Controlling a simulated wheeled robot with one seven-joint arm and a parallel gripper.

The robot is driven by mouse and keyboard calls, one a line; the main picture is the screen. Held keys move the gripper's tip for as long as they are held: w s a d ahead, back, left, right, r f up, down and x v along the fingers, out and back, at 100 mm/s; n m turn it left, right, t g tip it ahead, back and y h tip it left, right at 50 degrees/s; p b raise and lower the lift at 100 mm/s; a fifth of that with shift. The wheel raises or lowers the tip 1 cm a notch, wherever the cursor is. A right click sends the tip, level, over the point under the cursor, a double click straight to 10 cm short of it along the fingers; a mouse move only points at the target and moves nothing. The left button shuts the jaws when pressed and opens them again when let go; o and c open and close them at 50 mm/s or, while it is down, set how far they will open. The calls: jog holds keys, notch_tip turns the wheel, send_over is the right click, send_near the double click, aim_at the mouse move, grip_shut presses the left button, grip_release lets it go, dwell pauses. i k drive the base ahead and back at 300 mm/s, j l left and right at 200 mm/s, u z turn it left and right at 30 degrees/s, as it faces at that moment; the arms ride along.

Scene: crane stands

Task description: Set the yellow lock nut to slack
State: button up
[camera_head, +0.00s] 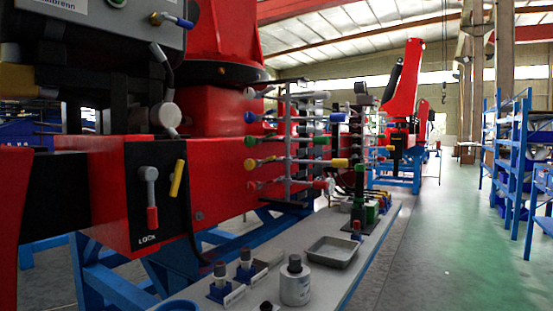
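A black panel (160,215) marked "LOCK" is fixed to the red crane body at the left. A small yellow handle-like piece (177,178) sits on its upper right and leans slightly right at the top. It is the likeliest yellow lock nut, but its shape is too small to be sure, and no slack marking is legible. Beside it on the left, a grey lever with a red grip (152,216) hangs downward. A separate yellow-handled lever (335,163) stands in the lever rack. My gripper is not in view.
A grey bench (330,283) runs below the crane, with a metal cylinder (295,283), a shallow tray (332,252) and small blue-based fittings (220,284). Blue support beams (120,275) stand under the crane. Blue shelving (508,150) is at right. The green floor (450,240) is open.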

aim_at(267, 160)
jog(key=i+l, duration=0.5)
jog(key=l, duration=0.15)
jog(key=i+l, duration=0.5)
jog(key=l, duration=0.15)
jog(key=u, duration=1.25)
